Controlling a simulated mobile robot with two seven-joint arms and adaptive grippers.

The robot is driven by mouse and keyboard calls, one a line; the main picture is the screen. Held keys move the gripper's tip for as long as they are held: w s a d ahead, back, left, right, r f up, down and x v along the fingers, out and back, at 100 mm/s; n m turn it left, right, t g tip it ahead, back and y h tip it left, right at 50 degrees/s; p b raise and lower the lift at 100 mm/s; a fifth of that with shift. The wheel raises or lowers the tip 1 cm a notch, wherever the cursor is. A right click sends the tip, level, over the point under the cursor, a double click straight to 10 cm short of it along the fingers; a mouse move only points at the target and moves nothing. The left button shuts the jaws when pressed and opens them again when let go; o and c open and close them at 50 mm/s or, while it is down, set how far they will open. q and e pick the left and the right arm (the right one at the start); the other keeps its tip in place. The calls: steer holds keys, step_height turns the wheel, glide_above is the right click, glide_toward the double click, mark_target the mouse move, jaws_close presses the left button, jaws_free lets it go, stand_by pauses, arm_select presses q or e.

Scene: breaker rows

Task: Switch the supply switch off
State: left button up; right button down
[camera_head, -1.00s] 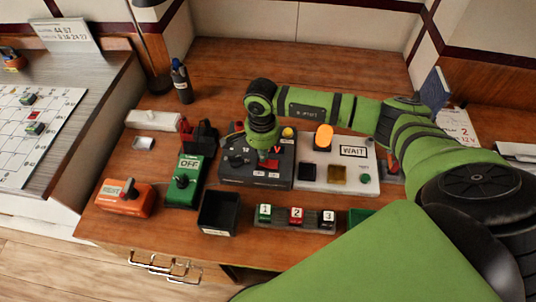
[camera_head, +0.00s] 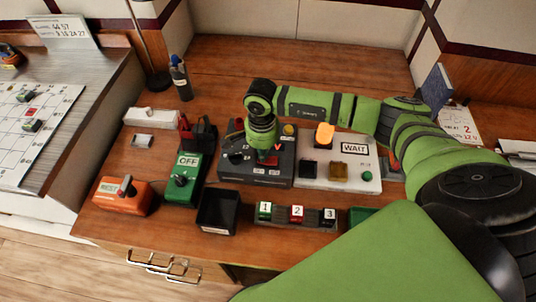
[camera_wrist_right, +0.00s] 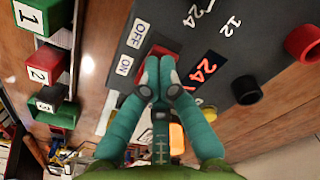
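A dark grey box (camera_head: 284,172) stands mid-table. In the right wrist view the box (camera_wrist_right: 225,55) has a red switch (camera_wrist_right: 160,50) beside OFF and ON labels, and a lit red 24 display (camera_wrist_right: 204,68). I take this red switch for the supply switch. My right gripper (camera_head: 266,160) points down at the box. In the wrist view its fingertips (camera_wrist_right: 160,72) are together, right at the red switch and partly covering it. I cannot tell whether they touch it or which way it is tipped. My left gripper is not in view.
A white panel (camera_head: 368,185) with a WAIT label is right of the box. A green OFF box (camera_head: 186,180), an orange box (camera_head: 120,198) and a black bin (camera_head: 218,211) are left. A block of numbered buttons (camera_head: 297,214) is in front.

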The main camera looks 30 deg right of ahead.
steer(key=shift+d, duration=0.1)
steer(key=shift+r+p, duration=1.9)
steer(key=shift+r, duration=1.55)
